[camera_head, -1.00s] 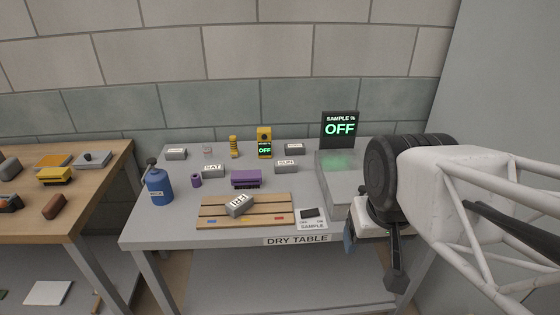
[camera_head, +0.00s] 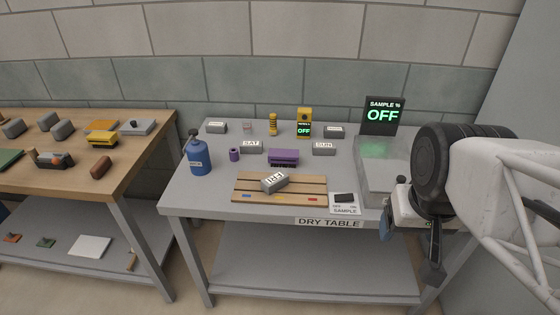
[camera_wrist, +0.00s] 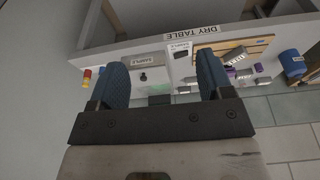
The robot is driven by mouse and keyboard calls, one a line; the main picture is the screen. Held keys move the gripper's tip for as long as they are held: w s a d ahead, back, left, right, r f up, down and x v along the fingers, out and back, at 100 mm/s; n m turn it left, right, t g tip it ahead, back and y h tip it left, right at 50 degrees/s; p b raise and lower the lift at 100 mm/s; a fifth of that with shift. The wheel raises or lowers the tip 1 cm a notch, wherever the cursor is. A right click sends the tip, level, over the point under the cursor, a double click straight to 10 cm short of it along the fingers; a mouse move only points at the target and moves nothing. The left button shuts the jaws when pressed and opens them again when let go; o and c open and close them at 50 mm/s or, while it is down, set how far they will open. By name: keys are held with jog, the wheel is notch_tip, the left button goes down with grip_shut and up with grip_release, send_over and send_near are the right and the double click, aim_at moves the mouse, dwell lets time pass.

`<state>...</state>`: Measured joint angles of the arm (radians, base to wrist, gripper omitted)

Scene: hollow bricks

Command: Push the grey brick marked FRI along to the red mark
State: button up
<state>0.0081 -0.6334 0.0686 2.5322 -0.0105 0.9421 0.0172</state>
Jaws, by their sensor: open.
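The grey brick marked FRI (camera_head: 274,183) lies at a slant on a slatted wooden board (camera_head: 252,181) near the front of the grey table. The red mark (camera_head: 313,199) is on the board's front slat, to the right of the brick and nearer the front edge. Blue and yellow marks sit further left on that slat. My gripper (camera_head: 432,262) hangs to the right, by the table's front right corner, well apart from the brick. In the wrist view its two blue fingers (camera_wrist: 162,85) are spread with nothing gripped. The brick (camera_wrist: 238,72) shows beyond them to the right.
A purple brush (camera_head: 284,156) lies behind the board. A blue bottle (camera_head: 199,155) stands left. Other grey bricks, including SAT (camera_head: 251,147) and SUN (camera_head: 324,149), lie behind.

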dwell(0.3)
